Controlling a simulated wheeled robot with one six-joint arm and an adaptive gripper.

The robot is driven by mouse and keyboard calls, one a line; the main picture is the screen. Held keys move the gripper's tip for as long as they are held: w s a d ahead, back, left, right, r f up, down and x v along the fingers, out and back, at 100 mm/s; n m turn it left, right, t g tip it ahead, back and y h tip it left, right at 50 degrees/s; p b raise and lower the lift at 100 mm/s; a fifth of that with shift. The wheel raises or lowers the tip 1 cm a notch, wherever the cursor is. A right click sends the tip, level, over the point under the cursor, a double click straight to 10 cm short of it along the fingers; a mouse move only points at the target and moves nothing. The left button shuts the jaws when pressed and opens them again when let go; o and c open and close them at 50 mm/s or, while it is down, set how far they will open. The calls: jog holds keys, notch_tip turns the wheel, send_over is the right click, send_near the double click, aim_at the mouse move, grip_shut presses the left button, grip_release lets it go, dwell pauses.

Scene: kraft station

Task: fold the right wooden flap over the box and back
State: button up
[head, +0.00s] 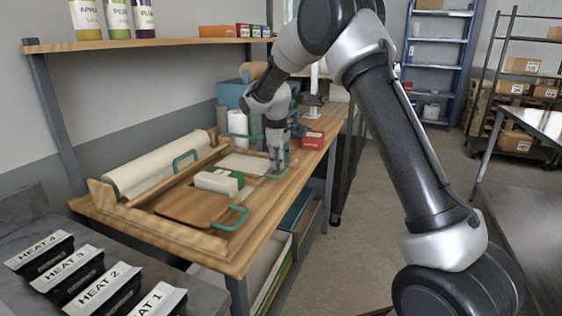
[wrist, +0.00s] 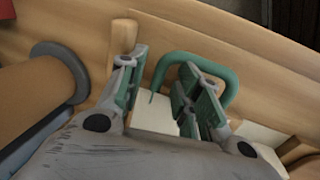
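A white and green box (head: 213,182) lies in the middle of the wooden folding station on the bench. A brown flap (head: 185,208) with a green handle (head: 232,217) lies flat at its near side. At the far side, my gripper (head: 277,158) is low over the right flap area, beside another green handle (head: 284,168). In the wrist view my gripper (wrist: 162,92) has its two green-padded fingers apart. The arched green handle (wrist: 205,64) is at the right finger, with its left end between the fingers. Contact cannot be told. My gripper hides much of the right flap.
A pale roll (head: 160,165) lies along the wall side, with a third green handle (head: 186,158) next to it. A red box (head: 313,140) and a white cylinder (head: 238,128) stand behind my gripper. A shelf (head: 150,44) hangs above. Black labelled bins (head: 105,287) are nearest.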

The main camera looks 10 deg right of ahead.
jog(key=shift+f, duration=0.1)
grip_shut()
dwell(0.3)
